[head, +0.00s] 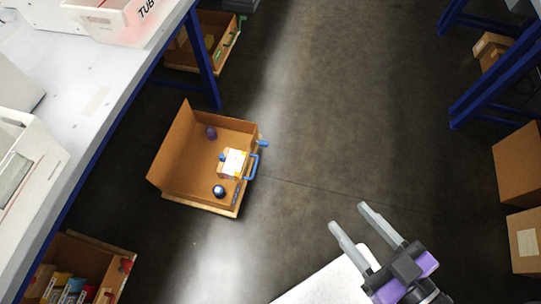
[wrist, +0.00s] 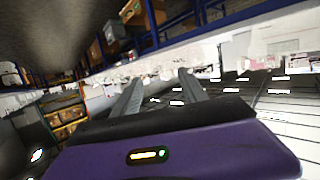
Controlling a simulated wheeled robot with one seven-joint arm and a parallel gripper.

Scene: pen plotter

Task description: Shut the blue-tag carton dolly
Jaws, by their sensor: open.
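The blue-tag carton dolly (head: 170,160) is an open-topped brown carton on the floor in the head view. It stands out from under the workbench, with a blue handle (head: 253,168) and a blue tag (head: 262,142) on its right side. Inside lie a purple item (head: 211,132), a dark blue ball (head: 219,191) and a small box with a white and yellow top (head: 233,162). My gripper (head: 347,215) is open and empty, to the lower right of the carton and apart from it. In the wrist view my gripper (wrist: 159,77) shows two parted fingers; I cannot make out the carton there.
A green-handled carton (head: 217,45) is under the bench at the top, and a red-marked carton (head: 122,262) is at the bottom left. The bench (head: 95,95) has blue legs. Brown boxes (head: 520,165) stand at the right. The floor (head: 330,100) between is clear.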

